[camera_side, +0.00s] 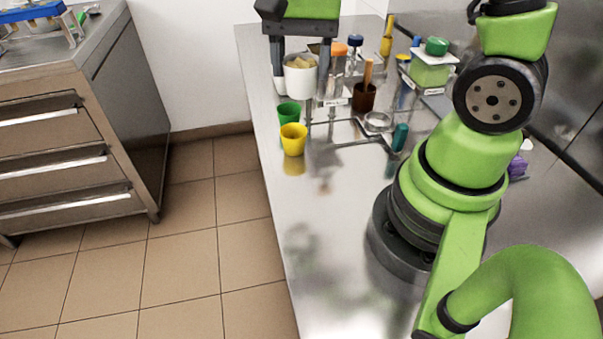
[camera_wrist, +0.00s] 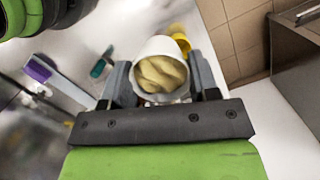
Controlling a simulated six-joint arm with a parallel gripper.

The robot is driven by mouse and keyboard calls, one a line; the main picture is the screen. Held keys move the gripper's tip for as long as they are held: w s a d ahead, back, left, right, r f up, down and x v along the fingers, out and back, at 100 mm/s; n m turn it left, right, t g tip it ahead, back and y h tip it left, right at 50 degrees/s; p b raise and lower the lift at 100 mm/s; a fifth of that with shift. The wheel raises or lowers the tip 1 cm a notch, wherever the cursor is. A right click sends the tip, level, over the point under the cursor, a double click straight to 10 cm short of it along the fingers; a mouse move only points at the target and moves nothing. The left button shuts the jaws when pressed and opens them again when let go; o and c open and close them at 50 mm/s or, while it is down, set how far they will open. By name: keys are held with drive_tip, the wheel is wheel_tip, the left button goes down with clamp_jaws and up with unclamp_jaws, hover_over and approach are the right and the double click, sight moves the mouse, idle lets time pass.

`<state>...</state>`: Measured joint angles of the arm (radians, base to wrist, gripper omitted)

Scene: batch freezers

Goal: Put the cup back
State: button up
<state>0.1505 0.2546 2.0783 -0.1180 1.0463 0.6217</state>
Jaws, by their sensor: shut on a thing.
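A white cup (camera_side: 300,76) filled with pale yellow ice cream is between the fingers of my gripper (camera_side: 301,88), at the back left of the steel table. In the wrist view the cup (camera_wrist: 157,50) fills the gap between both fingers of my gripper (camera_wrist: 160,85), its open top toward the camera. The gripper is shut on it. From these views I cannot tell whether the cup's base touches anything.
A yellow cup (camera_side: 293,139) and a green cup (camera_side: 288,113) stand in front of the held cup. A brown container (camera_side: 364,96), a small metal dish (camera_side: 377,121) and a green-lidded tub (camera_side: 431,69) stand to its right. The front left table (camera_side: 310,230) is clear.

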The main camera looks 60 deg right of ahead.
sight(303, 93)
wheel_tip(303, 93, down, 18)
idle(0.6)
drive_tip(key=o, duration=1)
drive_tip(key=shift+f, duration=0.15)
drive_tip(key=r, duration=0.4)
drive_tip(key=d+r, duration=0.1)
drive_tip(key=r, duration=0.7)
drive_tip(key=shift+w+d+r, duration=0.15)
drive_tip(key=shift+w+d, duration=0.15)
drive_tip(key=shift+w, duration=0.05)
drive_tip(key=shift+s+a+r+n+t, duration=0.95)
drive_tip(key=shift+s+r+n+t, duration=0.55)
drive_tip(key=shift+r, duration=1.25)
drive_tip(key=shift+s+a+r+n+t, duration=1.1)
drive_tip(key=shift+s+r+n, duration=0.65)
drive_tip(key=shift+r, duration=0.95)
drive_tip(key=shift+s+a+r+n+t, duration=0.85)
drive_tip(key=shift+s+r+n+t, duration=0.8)
drive_tip(key=shift+r, duration=1.1)
